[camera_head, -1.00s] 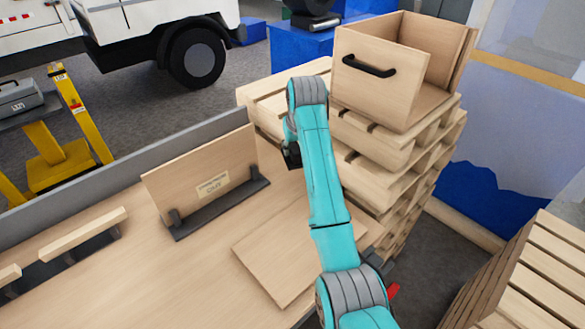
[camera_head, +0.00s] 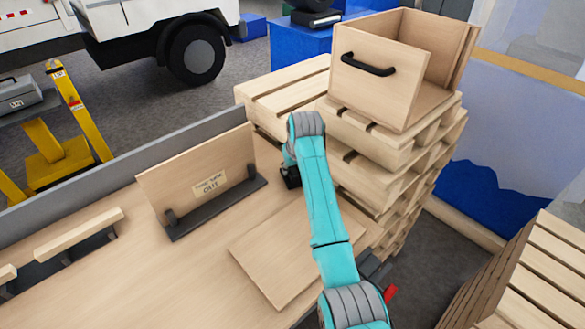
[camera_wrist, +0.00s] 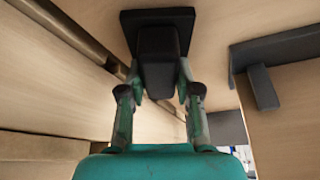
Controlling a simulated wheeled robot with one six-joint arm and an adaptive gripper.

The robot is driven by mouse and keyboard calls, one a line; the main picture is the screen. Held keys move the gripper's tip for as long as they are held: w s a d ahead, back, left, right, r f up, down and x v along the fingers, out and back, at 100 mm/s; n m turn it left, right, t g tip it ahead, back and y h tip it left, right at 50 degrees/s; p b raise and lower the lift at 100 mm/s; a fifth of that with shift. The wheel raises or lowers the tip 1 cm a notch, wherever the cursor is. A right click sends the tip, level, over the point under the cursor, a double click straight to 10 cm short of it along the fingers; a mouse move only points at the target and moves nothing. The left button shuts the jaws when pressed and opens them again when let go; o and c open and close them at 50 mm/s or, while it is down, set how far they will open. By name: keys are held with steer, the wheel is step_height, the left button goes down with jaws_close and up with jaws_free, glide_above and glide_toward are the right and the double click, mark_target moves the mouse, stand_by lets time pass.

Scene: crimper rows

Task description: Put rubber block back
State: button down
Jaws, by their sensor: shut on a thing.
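The rubber block (camera_wrist: 158,62) is black, with a wider flat plate at its far end. It is between the fingers of my gripper (camera_wrist: 159,88), which is shut on it in the wrist view. In the head view my gripper is mostly hidden behind my turquoise arm. A dark piece (camera_head: 291,177) shows at its end, over the back right of the wooden table, between the sign board and the pallets. I cannot tell whether the block's plate touches the table.
A wooden sign board (camera_head: 205,185) marked "OUT" stands in a dark holder (camera_head: 218,208) to the left. Stacked pallets (camera_head: 392,175) with an open wooden box (camera_head: 375,80) rise close on the right. A flat wooden board (camera_head: 275,262) lies on the table (camera_head: 130,280) in front.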

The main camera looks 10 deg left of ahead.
steer(key=shift+f, duration=0.15)
steer(key=c, duration=0.8)
jaws_free()
steer(key=shift+f, duration=0.1)
steer(key=v, duration=1.2)
